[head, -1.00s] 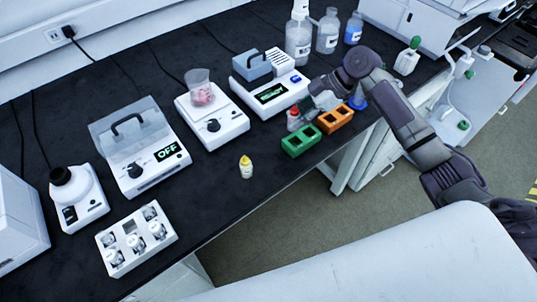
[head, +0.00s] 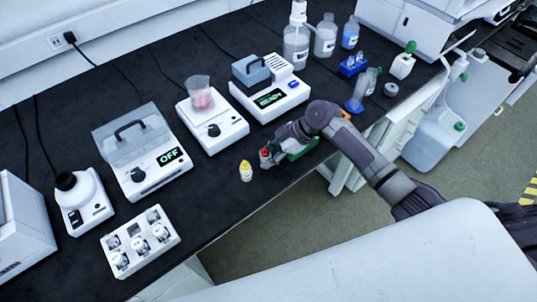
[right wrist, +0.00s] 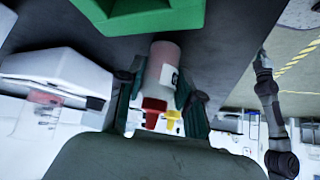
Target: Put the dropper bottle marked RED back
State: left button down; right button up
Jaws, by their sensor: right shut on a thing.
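The red-capped dropper bottle (head: 265,157) is between the fingers of my right gripper (head: 274,152), near the bench's front edge. In the right wrist view the gripper (right wrist: 155,98) is shut around its pinkish body (right wrist: 164,62), with a white label partly showing and the red cap (right wrist: 152,106) toward the palm. I cannot tell whether its base touches the bench. A yellow-capped dropper bottle (head: 246,172) stands just left of it. The green rack (head: 303,150) is right of the bottle, partly behind my arm. My left gripper is out of view.
A white block (head: 118,246) with several slots sits at the front left. Behind the bottles are a balance with a beaker (head: 214,128) and a heater device (head: 270,98). A blue rack (head: 352,66) and tall bottles stand at the back. Bare bench lies left of the yellow-capped bottle.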

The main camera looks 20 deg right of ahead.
jog(key=o, duration=0.6)
jog(key=shift+o, duration=0.2)
jog(key=shift+d, duration=0.1)
jog(key=b+v, duration=0.1)
jog(key=v, duration=1.1)
